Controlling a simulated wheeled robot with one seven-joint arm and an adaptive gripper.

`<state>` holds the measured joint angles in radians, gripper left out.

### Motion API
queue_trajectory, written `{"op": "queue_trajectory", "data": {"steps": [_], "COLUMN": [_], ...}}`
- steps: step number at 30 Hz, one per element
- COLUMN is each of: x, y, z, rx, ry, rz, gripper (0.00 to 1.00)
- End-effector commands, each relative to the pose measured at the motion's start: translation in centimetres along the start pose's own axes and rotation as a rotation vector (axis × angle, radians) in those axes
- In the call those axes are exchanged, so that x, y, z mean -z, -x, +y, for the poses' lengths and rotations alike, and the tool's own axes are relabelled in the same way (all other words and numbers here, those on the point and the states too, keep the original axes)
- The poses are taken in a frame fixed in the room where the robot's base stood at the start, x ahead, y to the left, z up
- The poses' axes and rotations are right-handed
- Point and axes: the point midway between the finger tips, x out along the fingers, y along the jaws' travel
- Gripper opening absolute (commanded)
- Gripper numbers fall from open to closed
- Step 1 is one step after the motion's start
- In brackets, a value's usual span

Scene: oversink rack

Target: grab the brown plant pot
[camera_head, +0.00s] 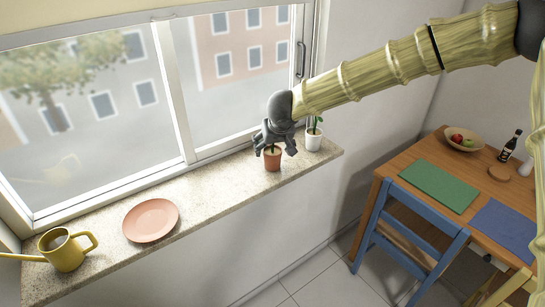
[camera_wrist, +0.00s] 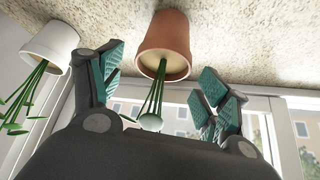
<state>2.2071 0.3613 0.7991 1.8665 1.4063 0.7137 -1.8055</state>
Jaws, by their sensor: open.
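The brown plant pot (camera_head: 272,160) stands upright on the stone window sill, near its right part, with a small green plant in it. My gripper (camera_head: 274,147) is directly above and around the top of this plant, fingers pointing down. In the wrist view the brown pot (camera_wrist: 166,40) shows upside down at the top middle, its plant stems hanging between the fingers. The fingertips look apart from the pot's wall.
A white plant pot (camera_head: 313,140) stands close on the right of the brown pot; it also shows in the wrist view (camera_wrist: 50,45). A pink plate (camera_head: 151,220) and a yellow watering can (camera_head: 66,252) are on the sill's left part. The window (camera_head: 150,95) is close behind.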

Motion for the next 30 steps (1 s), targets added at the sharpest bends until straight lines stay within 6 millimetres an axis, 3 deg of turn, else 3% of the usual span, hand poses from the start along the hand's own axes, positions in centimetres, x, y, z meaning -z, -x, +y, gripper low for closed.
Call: {"op": "queue_trajectory", "data": {"steps": [12,21,30], "x": [0.02,0.02,0.16], "y": [-1.11,-1.1,-0.92], "z": [0.02,0.02,0.02], "rx": [0.0,0.0,0.0], "ry": [-0.001,-0.001,-0.001], "rz": [0.001,0.001,0.001], "gripper": [0.76,0.25,0.25]}}
